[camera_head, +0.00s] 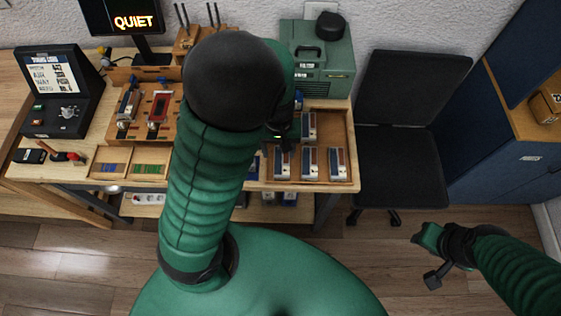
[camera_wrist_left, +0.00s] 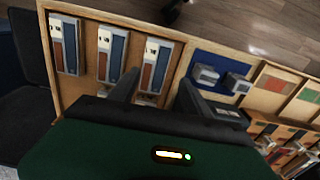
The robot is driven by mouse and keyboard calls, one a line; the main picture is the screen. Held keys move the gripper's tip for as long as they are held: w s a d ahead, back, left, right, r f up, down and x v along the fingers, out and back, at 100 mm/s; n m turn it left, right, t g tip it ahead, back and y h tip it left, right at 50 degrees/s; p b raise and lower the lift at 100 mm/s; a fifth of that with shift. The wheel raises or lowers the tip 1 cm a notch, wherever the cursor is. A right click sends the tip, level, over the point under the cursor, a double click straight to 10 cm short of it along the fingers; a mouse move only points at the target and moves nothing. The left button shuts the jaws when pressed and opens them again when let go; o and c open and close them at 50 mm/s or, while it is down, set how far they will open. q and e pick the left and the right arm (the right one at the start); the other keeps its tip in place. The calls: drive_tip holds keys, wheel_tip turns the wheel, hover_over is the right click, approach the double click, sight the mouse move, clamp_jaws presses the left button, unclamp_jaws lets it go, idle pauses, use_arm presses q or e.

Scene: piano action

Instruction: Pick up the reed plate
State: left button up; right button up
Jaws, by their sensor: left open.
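Several plate-like pieces with silver, blue and reddish-brown strips lie in a wooden tray (camera_head: 330,187) at the bench's right end; which one is the reed plate I cannot tell. One such plate (camera_wrist_left: 157,62) shows between the fingers of my open, empty left gripper (camera_wrist_left: 157,92) in the left wrist view. In the head view, my left gripper (camera_head: 280,140) is over the tray's left part, partly hidden by my arm. I cannot tell whether the fingers touch the plate. My right gripper (camera_head: 433,268) is low at the right, away from the bench; its jaws are unclear.
A green case (camera_head: 318,70) stands behind the tray. A wooden fixture (camera_head: 128,127) with a red piece and small bins (camera_head: 150,162) are to the left. A blue compartment (camera_wrist_left: 218,85) borders the plates. A black chair (camera_head: 400,160) stands right of the bench.

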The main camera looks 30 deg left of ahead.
sight(281, 159)
use_arm(q)
drive_tip(key=shift+w+d+f, duration=0.2)
drive_tip(key=shift+w+f, duration=0.1)
drive_tip(key=shift+f, duration=0.3)
drive_tip(key=shift+w+d+f, duration=0.2)
drive_tip(key=shift+w+f, duration=0.05)
drive_tip(key=shift+f, duration=0.3)
drive_tip(key=f, duration=0.2)
drive_tip(key=f+b, duration=0.1)
drive_tip(key=shift+s+d+f, duration=0.2)
drive_tip(key=shift+s+d, duration=0.05)
drive_tip(key=shift+d, duration=0.05)
drive_tip(key=shift+a+f, duration=0.15)
drive_tip(key=shift+f, duration=0.1)
drive_tip(key=shift+w+a+f, duration=0.15)
drive_tip(key=shift+w+a, duration=0.15)
drive_tip(key=shift+a, duration=0.1)
drive_tip(key=c, duration=0.5)
drive_tip(key=shift+s+d, duration=0.15)
drive_tip(key=shift+d, duration=0.05)
drive_tip(key=c, duration=0.5)
drive_tip(key=shift+d, duration=0.1)
clamp_jaws()
use_arm(e)
drive_tip(key=shift+w+d+f, duration=0.3)
drive_tip(key=shift+d+f, duration=0.3)
drive_tip(key=shift+f, duration=0.15)
